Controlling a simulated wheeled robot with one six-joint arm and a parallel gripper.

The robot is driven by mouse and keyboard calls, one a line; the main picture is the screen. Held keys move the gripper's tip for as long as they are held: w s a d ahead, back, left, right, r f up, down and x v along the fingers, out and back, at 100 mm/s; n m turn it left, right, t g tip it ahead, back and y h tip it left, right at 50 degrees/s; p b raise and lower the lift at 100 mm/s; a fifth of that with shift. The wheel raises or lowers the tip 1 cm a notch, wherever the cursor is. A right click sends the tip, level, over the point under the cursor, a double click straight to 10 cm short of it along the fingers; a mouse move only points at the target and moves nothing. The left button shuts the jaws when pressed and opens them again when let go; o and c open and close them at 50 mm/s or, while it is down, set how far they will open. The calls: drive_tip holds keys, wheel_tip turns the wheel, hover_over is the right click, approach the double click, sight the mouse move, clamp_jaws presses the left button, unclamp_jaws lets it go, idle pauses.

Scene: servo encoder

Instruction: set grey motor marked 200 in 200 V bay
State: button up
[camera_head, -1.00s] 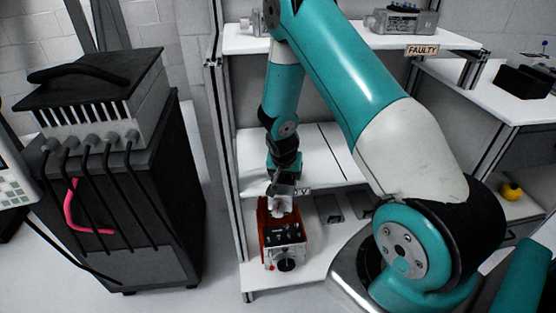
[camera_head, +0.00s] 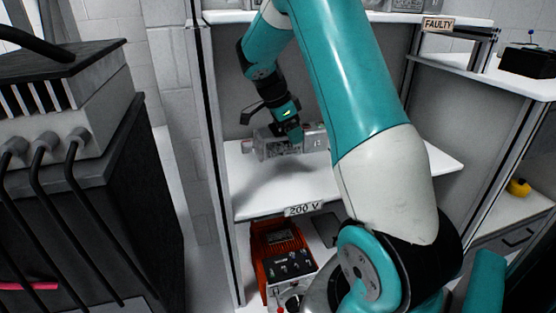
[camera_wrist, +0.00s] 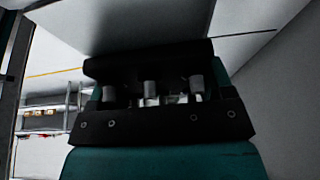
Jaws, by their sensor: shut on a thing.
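In the head view my gripper (camera_head: 290,133) points down and is shut on a grey motor (camera_head: 268,145). The motor is boxy, with a lighter end at the right; its marking cannot be read. It is held over the white middle shelf (camera_head: 252,200), near the back, with a shadow on the shelf below it. A small gap seems to show beneath it. The "200 V" label (camera_head: 303,209) is on this shelf's front edge. The wrist view is mostly filled by dark gripper parts (camera_wrist: 155,115), and the motor cannot be made out there.
An orange unit with switches (camera_head: 278,240) stands below the labelled shelf. The "FAULTY" label (camera_head: 438,24) is on the upper shelf. A shelf post (camera_head: 217,150) stands left of the bay. A dark cabinet with cables (camera_head: 90,210) is at the far left. The shelf's front is bare.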

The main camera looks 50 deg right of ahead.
sight(281, 140)
drive_tip(key=shift+d+f+b, duration=0.1)
drive_tip(key=shift+f+b, duration=1.1)
drive_tip(key=shift+f, duration=3.55)
drive_tip(key=shift+f, duration=0.1)
drive_tip(key=o, duration=1.8)
drive_tip(key=shift+o, duration=0.2)
drive_tip(key=p+v, duration=0.2)
drive_tip(key=v, duration=0.5)
drive_tip(key=shift+r, duration=0.25)
